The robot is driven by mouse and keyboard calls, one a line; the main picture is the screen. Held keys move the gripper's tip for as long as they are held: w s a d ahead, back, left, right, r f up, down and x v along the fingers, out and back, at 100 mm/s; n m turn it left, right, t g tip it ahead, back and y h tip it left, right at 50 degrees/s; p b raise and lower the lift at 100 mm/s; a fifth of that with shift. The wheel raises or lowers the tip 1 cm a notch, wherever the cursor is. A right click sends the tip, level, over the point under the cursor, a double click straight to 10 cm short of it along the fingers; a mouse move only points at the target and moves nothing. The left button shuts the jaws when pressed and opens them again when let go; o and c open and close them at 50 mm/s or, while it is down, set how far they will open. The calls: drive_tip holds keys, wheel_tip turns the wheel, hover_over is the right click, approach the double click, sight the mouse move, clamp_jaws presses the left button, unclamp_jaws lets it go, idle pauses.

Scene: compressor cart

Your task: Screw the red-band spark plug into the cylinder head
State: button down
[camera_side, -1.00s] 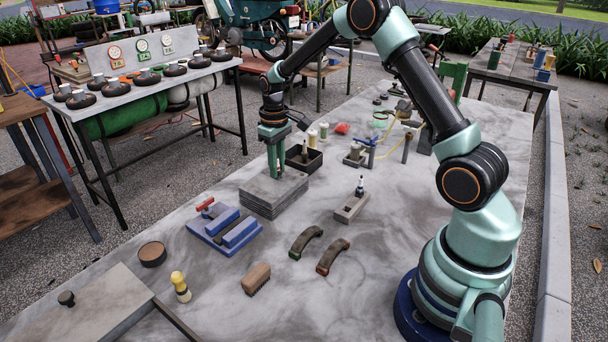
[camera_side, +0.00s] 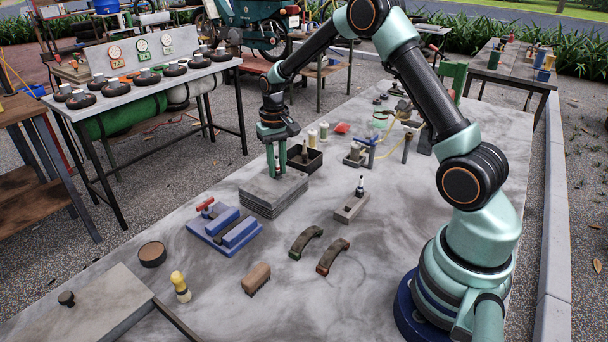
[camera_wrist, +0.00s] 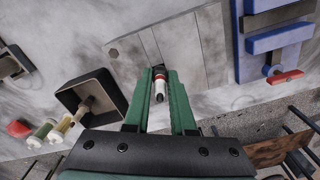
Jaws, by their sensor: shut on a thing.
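My gripper (camera_side: 276,172) points down over the grey layered block, the cylinder head (camera_side: 272,201), close to its top. In the wrist view my green fingers (camera_wrist: 160,84) are shut on the red-band spark plug (camera_wrist: 160,91), a small white and dark piece with a trace of red. The plug stands at the near part of the cylinder head (camera_wrist: 190,58) in that view. Its lower end is hidden, so I cannot tell how deep it sits in the head.
A dark open box (camera_side: 304,159) with a plug-like piece stands just behind the head. A blue fixture with a red handle (camera_side: 224,230) is at front left. A grey block with another plug (camera_side: 351,208) and two curved handles (camera_side: 306,241) lie right. Bench between them is clear.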

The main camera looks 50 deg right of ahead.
drive_tip(key=m, duration=0.4)
drive_tip(key=shift+m, duration=0.3)
drive_tip(key=c, duration=0.9)
unclamp_jaws()
drive_tip(key=shift+c, duration=0.2)
